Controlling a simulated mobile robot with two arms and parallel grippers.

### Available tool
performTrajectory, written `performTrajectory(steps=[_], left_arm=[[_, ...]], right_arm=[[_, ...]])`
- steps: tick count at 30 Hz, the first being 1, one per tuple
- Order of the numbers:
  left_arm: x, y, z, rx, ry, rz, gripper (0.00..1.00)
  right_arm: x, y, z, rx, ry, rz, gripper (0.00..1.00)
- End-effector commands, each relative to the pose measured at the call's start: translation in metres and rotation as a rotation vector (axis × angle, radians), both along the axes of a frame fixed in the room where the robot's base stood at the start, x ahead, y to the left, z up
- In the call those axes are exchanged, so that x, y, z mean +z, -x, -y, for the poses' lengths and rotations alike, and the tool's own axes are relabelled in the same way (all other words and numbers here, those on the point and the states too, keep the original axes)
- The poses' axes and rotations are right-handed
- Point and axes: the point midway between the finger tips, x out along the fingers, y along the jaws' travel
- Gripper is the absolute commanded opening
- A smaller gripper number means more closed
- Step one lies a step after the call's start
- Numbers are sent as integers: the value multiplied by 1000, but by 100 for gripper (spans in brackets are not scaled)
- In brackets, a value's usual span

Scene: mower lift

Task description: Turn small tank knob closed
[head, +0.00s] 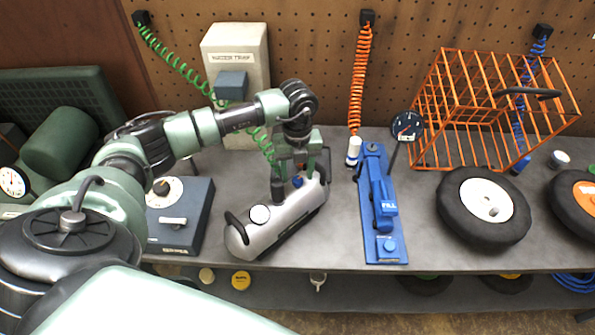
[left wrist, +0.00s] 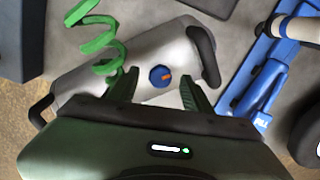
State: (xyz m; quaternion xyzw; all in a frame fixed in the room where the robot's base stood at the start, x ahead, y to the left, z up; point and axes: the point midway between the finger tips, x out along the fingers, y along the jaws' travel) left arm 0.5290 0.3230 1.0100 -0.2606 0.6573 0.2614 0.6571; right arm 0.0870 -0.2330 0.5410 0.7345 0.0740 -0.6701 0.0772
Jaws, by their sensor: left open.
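The small silver tank (head: 268,228) lies on the bench with black handles at its ends and a round white gauge on top. Its blue knob (head: 297,181) sits on the tank's upper side. In the left wrist view the knob (left wrist: 160,76) is blue with an orange mark and lies between and beyond the fingertips. My left gripper (head: 292,190) is over the tank, pointing down, partly hidden by its own wrist. In the left wrist view its two green fingers (left wrist: 158,88) are spread apart, with nothing seen held between them. My right gripper is not in view.
A green coiled hose (left wrist: 97,38) hangs close to the tank. A blue fill stand (head: 380,210) with a gauge is right of it, and a blue-grey box with a dial (head: 180,215) is left. Wheels (head: 486,205) and an orange cage (head: 490,110) stand further right.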

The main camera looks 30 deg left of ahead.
Motion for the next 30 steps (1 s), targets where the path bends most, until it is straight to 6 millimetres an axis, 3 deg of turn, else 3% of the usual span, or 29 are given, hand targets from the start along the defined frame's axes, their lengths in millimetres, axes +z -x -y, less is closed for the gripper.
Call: performTrajectory(steps=[12, 17, 18, 30], left_arm=[[-13, 0, 1, -2, 1, 1, 49], [-12, 0, 1, -2, 1, 0, 5], [-12, 0, 1, -2, 1, 0, 0], [-13, 0, 1, -66, 2, 3, 0]], right_arm=[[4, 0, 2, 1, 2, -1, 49], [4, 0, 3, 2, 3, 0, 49], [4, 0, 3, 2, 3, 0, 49], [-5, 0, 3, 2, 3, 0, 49]])
